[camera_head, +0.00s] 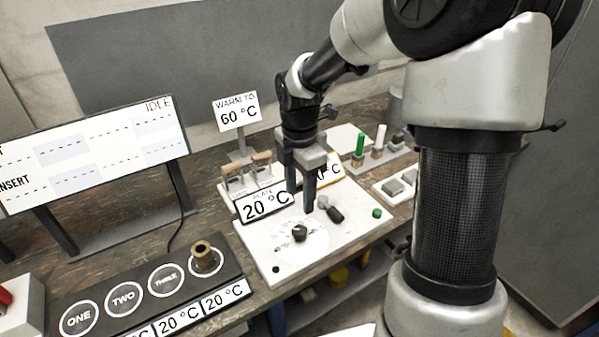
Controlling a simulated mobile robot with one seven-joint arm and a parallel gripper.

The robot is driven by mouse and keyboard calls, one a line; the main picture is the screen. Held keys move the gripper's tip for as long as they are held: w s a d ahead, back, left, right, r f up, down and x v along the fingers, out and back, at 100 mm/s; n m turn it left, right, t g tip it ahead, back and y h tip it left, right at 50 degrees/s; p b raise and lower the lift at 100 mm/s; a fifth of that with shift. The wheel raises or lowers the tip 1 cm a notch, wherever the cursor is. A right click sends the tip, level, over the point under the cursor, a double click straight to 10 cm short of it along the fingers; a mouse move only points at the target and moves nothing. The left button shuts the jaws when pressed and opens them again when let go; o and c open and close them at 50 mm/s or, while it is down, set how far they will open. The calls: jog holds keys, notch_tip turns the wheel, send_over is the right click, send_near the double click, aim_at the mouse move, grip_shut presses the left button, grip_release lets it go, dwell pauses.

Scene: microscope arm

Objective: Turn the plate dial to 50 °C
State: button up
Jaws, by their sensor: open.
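A white panel (348,237) on the bench carries a small dark knob (299,232) in the middle of a faint round scale, which looks like the plate dial; its scale figures are too small to read. A sign at the panel's back reads 20 °C (266,204). My gripper (301,203) points down with its fingers apart and empty. It appears above and behind the dark knob, apart from it. A second small dark knob (322,202) and a dark handle (335,214) lie just right of the fingertips.
A sign reading WARM TO 60 °C (238,112) stands behind. A yellow-edged sign (329,170) is partly hidden by my gripper. A black strip with numbered rings (122,298) and a brass cylinder (206,255) lies left. A green button (377,213) is right. A display reads IDLE (95,150).

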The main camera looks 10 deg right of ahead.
notch_tip(320, 180, up, 6)
jog(key=shift+f, duration=0.25)
